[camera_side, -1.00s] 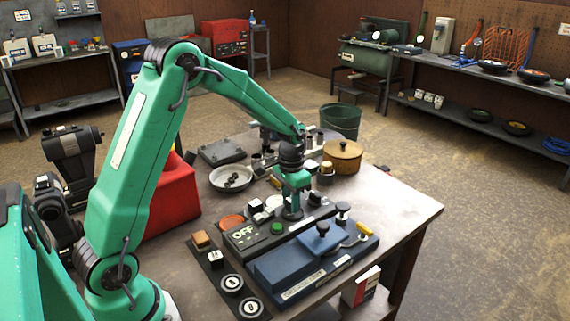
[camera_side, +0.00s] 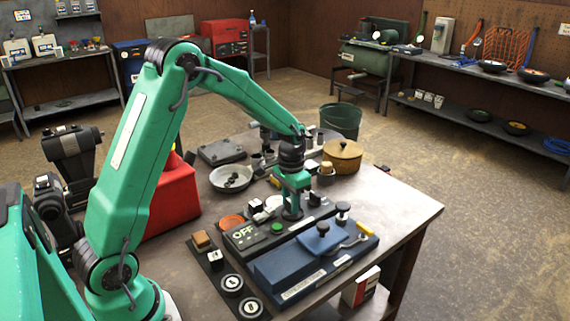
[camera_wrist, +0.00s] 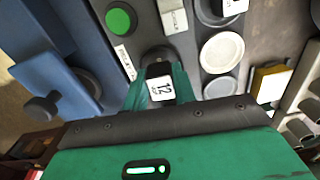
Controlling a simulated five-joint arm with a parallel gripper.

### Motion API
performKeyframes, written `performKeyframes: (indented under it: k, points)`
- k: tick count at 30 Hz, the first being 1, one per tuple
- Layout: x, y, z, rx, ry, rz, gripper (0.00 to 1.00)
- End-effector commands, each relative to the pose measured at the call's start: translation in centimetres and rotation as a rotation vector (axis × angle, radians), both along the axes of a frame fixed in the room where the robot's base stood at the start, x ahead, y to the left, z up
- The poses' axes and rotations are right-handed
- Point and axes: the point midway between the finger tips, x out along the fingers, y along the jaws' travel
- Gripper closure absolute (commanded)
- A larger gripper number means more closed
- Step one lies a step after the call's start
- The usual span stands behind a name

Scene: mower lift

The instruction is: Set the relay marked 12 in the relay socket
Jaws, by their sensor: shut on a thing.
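My gripper (camera_wrist: 158,84) is shut on a white block, the relay marked 12 (camera_wrist: 161,90), whose printed face shows between the green jaws in the wrist view. In the side view my gripper (camera_side: 292,212) is low over the dark panel (camera_side: 262,240), beside the green button (camera_side: 277,229). The relay is hidden there by the jaws. A dark round part (camera_wrist: 157,58) shows just beyond the relay in the wrist view. I cannot tell whether it is the relay socket, or whether the relay is seated or held above.
The blue unit (camera_side: 290,270) with dark knobs lies in front of the panel. A pale bowl (camera_side: 231,178), a brown lidded pot (camera_side: 342,155) and several small blocks crowd the table behind. The table's right end (camera_side: 405,205) is clear.

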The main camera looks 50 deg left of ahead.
Motion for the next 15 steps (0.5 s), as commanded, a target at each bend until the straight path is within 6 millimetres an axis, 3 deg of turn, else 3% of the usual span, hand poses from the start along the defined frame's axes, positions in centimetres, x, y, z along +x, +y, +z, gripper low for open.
performKeyframes:
  k: [15]
  points:
    - [0.01,0.00,-0.75,0.000,0.000,0.000,0.96]
